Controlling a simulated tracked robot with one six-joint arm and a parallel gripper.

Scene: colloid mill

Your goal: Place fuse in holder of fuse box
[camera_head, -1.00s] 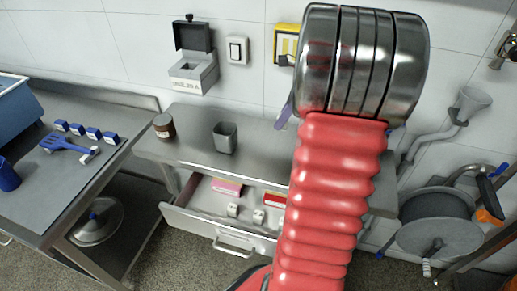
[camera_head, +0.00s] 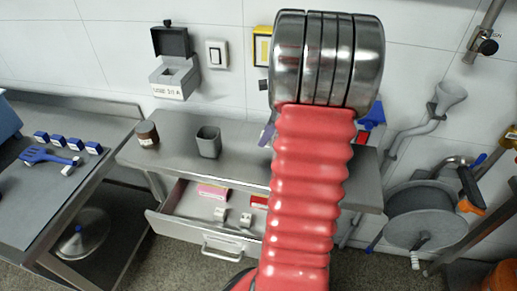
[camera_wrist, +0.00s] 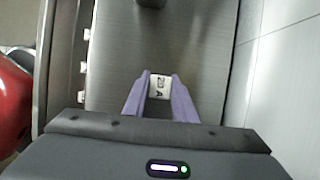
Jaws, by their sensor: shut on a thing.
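The fuse box (camera_head: 176,75) is a small grey box on the wall, left of centre in the head view. Its dark lid stands open, and a label with small print is on its front. The holder inside cannot be made out. In the wrist view my gripper (camera_wrist: 160,92) has purple fingers shut on a white fuse (camera_wrist: 159,83) marked "20 A". The fuse is above the grey bench top. In the head view my arm hides most of the gripper; only a bit of purple finger shows at its left side.
The bench top (camera_head: 170,155) carries a brown jar (camera_head: 146,134) and a grey cup (camera_head: 208,142). Below, a drawer (camera_head: 175,222) stands open with white fuses (camera_head: 245,219) and small boxes. A white switch (camera_head: 216,54) is right of the fuse box. A hose reel (camera_head: 418,217) is at right.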

